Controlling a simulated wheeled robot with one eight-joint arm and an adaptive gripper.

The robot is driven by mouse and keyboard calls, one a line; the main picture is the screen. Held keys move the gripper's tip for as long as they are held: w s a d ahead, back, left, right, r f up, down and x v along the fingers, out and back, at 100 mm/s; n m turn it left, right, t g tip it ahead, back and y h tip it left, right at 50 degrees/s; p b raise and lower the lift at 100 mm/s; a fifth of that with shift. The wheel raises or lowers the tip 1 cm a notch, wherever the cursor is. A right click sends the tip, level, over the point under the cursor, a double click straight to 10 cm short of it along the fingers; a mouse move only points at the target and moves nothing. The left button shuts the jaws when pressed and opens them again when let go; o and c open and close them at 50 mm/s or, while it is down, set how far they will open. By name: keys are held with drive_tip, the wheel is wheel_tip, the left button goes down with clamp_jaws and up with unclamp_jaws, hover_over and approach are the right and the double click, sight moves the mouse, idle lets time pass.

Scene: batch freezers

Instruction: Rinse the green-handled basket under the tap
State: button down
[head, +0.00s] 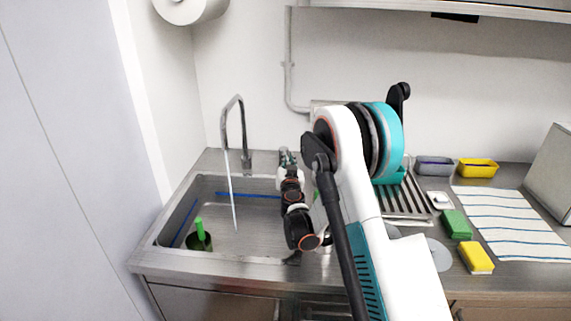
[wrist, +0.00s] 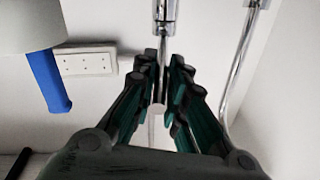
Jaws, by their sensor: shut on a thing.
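The green-handled basket (head: 204,243) stands in the left front part of the sink (head: 262,240), its green handle (head: 199,228) pointing up. The chrome tap (head: 246,150) is at the back of the sink. A thin stream of water (head: 232,190) falls from its spout to the right of the basket, apart from it. My gripper (head: 286,156) is just right of the tap's base. In the wrist view my gripper (wrist: 158,88) is shut on a thin chrome rod (wrist: 163,50), which looks like the tap lever.
Right of my arm are a ribbed drainer (head: 405,203), green (head: 456,224) and yellow (head: 476,257) sponges, a striped cloth (head: 510,225), and grey (head: 434,166) and yellow (head: 478,168) tubs. The wrist view shows a blue handle (wrist: 48,82) and a wall socket (wrist: 86,63).

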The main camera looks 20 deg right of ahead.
drive_tip(key=c, duration=1.6)
unclamp_jaws()
drive_tip(key=v, duration=1.2)
